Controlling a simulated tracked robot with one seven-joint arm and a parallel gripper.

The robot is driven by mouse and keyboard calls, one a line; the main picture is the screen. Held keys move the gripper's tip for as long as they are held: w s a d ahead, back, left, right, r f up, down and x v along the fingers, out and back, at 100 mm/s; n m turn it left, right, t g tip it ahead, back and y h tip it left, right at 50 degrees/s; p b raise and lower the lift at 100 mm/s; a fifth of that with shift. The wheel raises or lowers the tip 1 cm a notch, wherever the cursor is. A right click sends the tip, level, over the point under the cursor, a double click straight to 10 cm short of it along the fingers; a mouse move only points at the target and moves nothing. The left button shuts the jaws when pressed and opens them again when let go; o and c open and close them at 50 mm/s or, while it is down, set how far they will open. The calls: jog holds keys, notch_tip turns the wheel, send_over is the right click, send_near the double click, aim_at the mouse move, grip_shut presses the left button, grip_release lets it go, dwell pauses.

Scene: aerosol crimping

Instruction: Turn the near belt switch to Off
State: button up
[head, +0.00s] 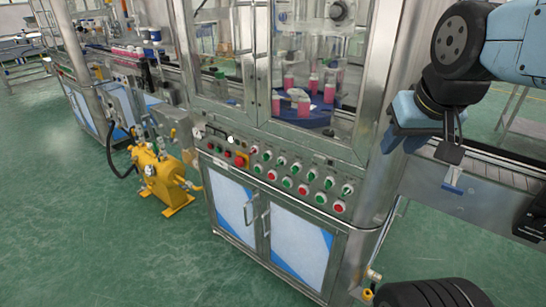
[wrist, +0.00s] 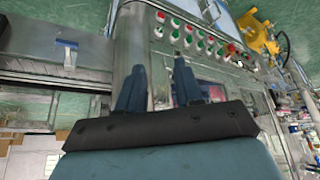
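The control panel (head: 275,180) on the machine front carries a row of small selector switches above red and green buttons. My gripper (head: 399,143) hangs above and to the right of the panel, with no contact seen. In the wrist view its two blue fingers (wrist: 158,66) are apart and nothing is between them.
A steel corner post (head: 400,60) and glazed doors rise around the panel. A conveyor (head: 500,170) with a blue and white plate (head: 453,188) runs to the right. A yellow pump unit (head: 158,175) stands left on the green floor. Clear floor lies in front of the cabinet.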

jog(key=shift+w+d, duration=0.15)
jog(key=shift+w, duration=0.1)
jog(key=w+a+f+n+g+h, duration=0.2)
jog(key=w+f+n+g+h, duration=0.3)
jog(key=w+f, duration=0.35)
jog(key=n+t+h, duration=0.6)
jog(key=n+t, duration=0.7)
jog(key=n, duration=0.4)
send_near(278, 165)
jog(key=x, duration=0.8)
jog(key=shift+w+d+f, duration=0.1)
jog(key=shift+w+f, duration=0.05)
jog(key=shift+w, duration=0.2)
jog(key=shift+c, duration=0.2)
